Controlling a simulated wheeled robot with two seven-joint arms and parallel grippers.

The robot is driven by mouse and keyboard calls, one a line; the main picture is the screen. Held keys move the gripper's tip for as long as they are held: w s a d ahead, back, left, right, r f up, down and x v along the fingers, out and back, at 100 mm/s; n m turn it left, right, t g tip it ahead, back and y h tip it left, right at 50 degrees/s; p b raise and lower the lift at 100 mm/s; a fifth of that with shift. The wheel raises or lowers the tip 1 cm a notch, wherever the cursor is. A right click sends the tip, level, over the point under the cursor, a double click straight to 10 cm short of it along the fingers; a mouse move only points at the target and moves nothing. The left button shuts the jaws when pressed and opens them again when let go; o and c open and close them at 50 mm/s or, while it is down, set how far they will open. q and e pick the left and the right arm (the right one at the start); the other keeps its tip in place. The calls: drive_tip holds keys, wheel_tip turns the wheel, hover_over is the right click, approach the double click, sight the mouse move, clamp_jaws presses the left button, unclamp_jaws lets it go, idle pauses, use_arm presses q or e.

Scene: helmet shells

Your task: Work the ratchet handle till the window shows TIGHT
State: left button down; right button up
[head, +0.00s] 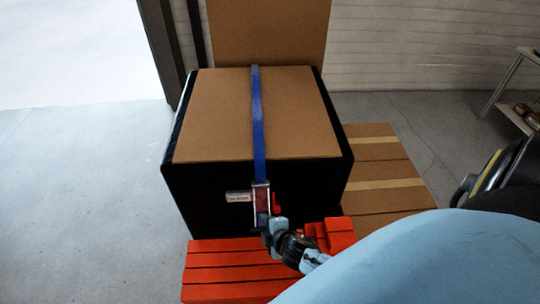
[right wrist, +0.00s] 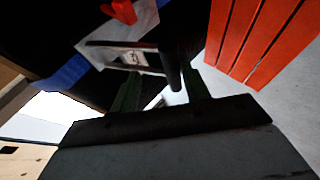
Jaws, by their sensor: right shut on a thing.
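A blue strap (head: 258,115) runs over the top of a black-sided box with a brown top (head: 215,110) and down its front to a metal ratchet (head: 262,198). A small pale label or window (head: 238,197) sits at the ratchet's left; its text is too small to read. A red part (head: 277,202) shows at its right. My right gripper (head: 267,229) is at the ratchet's lower end. In the right wrist view, the ratchet (right wrist: 120,55) is tilted, and my right gripper (right wrist: 163,90) is shut on its dark handle bar (right wrist: 170,68). My left gripper is out of view.
The box stands on a red slatted pallet (head: 235,273). Flat brown cartons with pale tape (head: 385,168) lie to its right, and a brown panel (head: 268,32) stands behind. A shelf (head: 515,110) is at the far right. The floor at left (head: 85,200) is clear.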

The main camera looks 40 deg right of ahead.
drive_tip(key=p+v, duration=0.1)
drive_tip(key=v, duration=1.2)
drive_tip(key=shift+r+p, duration=0.15)
drive_tip(key=shift+p, duration=0.15)
